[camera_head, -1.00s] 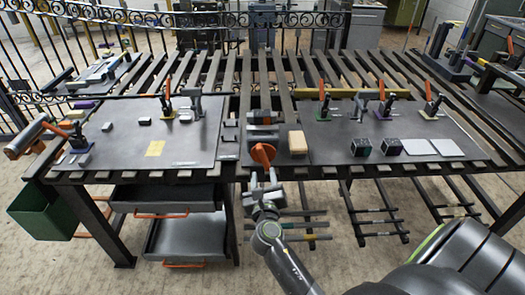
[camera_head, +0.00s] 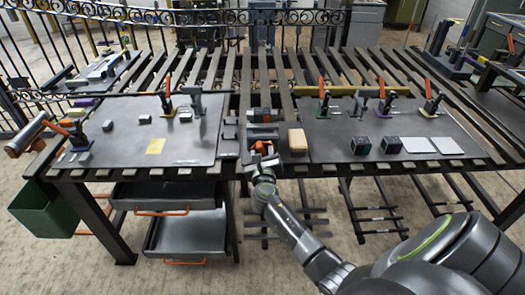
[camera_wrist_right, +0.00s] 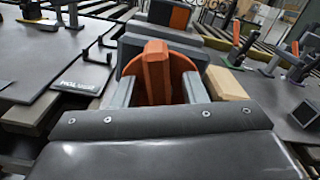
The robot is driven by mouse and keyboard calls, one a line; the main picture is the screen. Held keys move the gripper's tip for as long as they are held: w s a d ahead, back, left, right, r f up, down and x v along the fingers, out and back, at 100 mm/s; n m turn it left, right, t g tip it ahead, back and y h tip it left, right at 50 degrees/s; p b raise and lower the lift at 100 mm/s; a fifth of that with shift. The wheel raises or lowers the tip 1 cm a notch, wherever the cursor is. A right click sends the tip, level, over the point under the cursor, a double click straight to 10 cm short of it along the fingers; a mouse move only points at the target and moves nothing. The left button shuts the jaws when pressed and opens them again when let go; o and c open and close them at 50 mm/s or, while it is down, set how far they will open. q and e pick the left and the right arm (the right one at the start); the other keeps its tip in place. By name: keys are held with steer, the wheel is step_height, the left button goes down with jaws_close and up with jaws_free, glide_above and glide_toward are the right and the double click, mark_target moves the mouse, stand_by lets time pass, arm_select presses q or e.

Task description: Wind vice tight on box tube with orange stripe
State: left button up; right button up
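The vice (camera_wrist_right: 125,50) stands at the front middle edge of the table, with a round orange handle (camera_wrist_right: 152,75) facing me. In the head view the handle (camera_head: 262,147) is partly hidden by my right gripper (camera_head: 264,160). In the right wrist view the two grey fingers of the gripper (camera_wrist_right: 160,92) stand on either side of the handle's upright ridge, with gaps between. The gripper looks open around the ridge. A dark block with an orange stripe (camera_wrist_right: 180,17), which looks like the box tube, sits at the vice, beyond the handle. Its contact with the jaws is hidden. My left gripper is not in view.
A tan wooden block (camera_head: 298,142) stands just right of the vice. Two dark cubes (camera_head: 361,146) and grey plates (camera_head: 418,145) lie farther right. Toggle clamps with orange handles (camera_head: 323,103) stand on both table plates. A green bin (camera_head: 42,210) hangs at the left.

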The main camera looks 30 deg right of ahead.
jaws_close()
